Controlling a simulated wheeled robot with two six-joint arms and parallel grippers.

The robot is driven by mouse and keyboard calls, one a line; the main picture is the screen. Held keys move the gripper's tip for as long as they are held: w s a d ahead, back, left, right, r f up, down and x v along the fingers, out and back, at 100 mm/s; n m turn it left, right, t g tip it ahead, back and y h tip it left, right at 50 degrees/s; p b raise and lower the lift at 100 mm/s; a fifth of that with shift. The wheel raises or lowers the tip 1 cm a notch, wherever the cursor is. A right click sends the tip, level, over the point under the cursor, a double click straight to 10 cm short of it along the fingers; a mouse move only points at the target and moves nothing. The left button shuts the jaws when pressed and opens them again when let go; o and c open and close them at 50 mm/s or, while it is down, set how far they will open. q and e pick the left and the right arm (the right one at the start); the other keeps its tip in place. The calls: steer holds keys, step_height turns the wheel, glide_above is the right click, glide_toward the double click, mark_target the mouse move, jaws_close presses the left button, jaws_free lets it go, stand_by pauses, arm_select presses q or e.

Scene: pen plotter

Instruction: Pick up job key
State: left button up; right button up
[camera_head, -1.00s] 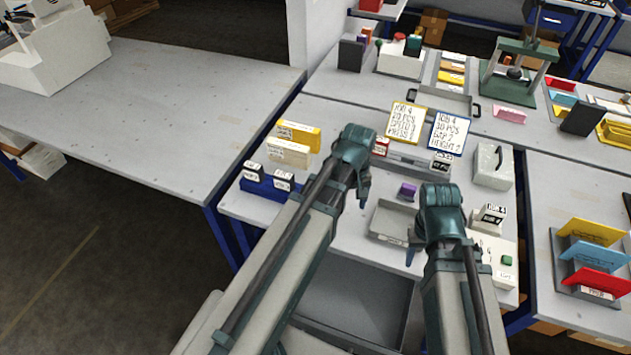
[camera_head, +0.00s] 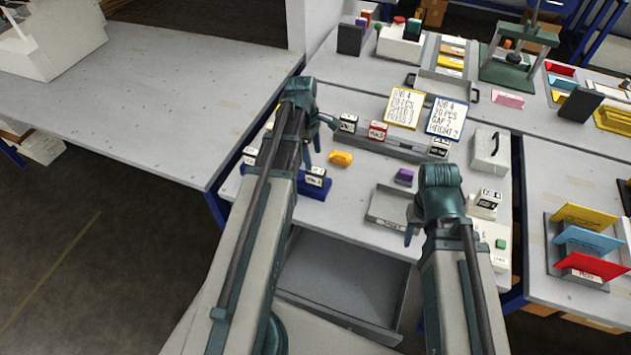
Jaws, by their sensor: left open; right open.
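No piece is plainly marked as the job key. A small block with a black-and-white label (camera_head: 488,200), which read JOB 4 a second ago, sits at the right of the front table. A purple block (camera_head: 404,176) and a yellow block (camera_head: 341,158) lie near the table's middle. My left gripper (camera_head: 319,138) is open and empty, above the table left of the yellow block. My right gripper (camera_head: 409,234) is open and empty beside a shallow grey tray (camera_head: 388,222). Its far finger is hard to see.
Two cards, yellow-framed (camera_head: 404,108) and blue-framed (camera_head: 446,117), stand behind a grey rail (camera_head: 400,150). A blue holder (camera_head: 313,188) with small labelled blocks is partly behind my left arm. An open grey drawer (camera_head: 345,275) lies below. A white handled box (camera_head: 490,155) stands right.

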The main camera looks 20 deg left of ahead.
mark_target(317, 177)
arm_select(q)
steer(key=f+b, duration=0.1)
steer(key=f, duration=0.1)
steer(key=f+b, duration=0.1)
steer(key=b, duration=0.1)
steer(key=f+b, duration=0.1)
steer(key=f, duration=0.1)
steer(key=shift+d+f, duration=0.35)
steer(key=shift+d, duration=0.05)
steer(key=shift+f+b, duration=0.1)
steer(key=shift+b, duration=0.3)
steer(key=f+b, duration=0.5)
steer(key=shift+w+d, duration=0.2)
jaws_close()
